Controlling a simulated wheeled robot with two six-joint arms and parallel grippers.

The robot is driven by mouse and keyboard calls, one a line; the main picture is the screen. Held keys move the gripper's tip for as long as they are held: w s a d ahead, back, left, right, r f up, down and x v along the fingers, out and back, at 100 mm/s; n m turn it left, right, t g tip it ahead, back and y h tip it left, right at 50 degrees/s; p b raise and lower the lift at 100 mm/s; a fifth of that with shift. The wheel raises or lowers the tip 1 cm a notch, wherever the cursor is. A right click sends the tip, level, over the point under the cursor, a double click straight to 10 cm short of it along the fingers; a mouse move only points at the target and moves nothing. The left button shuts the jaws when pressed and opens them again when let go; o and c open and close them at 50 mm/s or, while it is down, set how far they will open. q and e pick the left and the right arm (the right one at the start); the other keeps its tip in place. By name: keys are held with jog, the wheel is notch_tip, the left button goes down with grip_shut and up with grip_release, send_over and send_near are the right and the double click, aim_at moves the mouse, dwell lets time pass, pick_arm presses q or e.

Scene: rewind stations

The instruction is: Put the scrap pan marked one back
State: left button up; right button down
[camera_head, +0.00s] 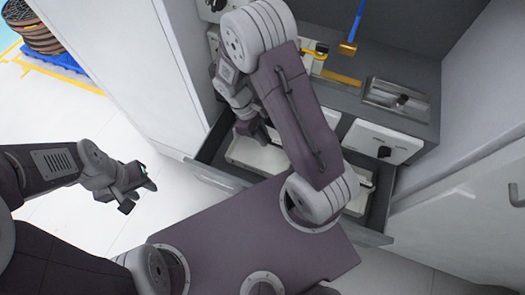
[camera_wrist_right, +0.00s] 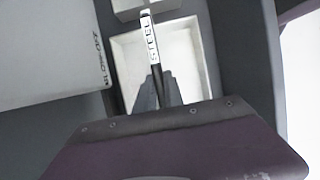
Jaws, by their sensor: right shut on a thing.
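My right gripper (camera_wrist_right: 160,94) is down at the open drawer, shut on a slim dark strip with a white label reading STEEL (camera_wrist_right: 152,40). Below the strip in the right wrist view is a shallow white tray (camera_wrist_right: 201,60). In the head view, a white tray (camera_head: 255,156) lies in the open drawer (camera_head: 215,172), partly hidden by my right arm. No mark "one" is readable, so I cannot tell which thing is the scrap pan marked one. My left gripper (camera_head: 138,194) is open and empty over the floor, away from the drawer.
Above the drawer, a grey metal piece with a dark knob (camera_head: 397,99) sits on the counter. Below it is a white front with a black knob (camera_head: 382,143). White cabinets flank the drawer.

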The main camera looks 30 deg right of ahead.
aim_at(263, 152)
jog(key=f, duration=0.2)
jog(key=shift+w+f, duration=0.25)
jog(key=shift+f, duration=0.05)
jog(key=shift+s+f+b, duration=0.15)
jog(key=shift+f+b, duration=0.15)
jog(key=shift+f, duration=0.05)
notch_tip(263, 152, down, 3)
jog(key=shift+r+b, duration=0.1)
jog(key=shift+b, duration=0.35)
pick_arm(q)
jog(key=shift+w+f, duration=0.25)
jog(key=shift+f, duration=0.75)
jog(key=shift+s, duration=0.1)
pick_arm(e)
jog(key=shift+f, duration=0.2)
jog(key=c, duration=1.5)
grip_release()
jog(key=shift+o, duration=0.2)
jog(key=shift+r, duration=0.15)
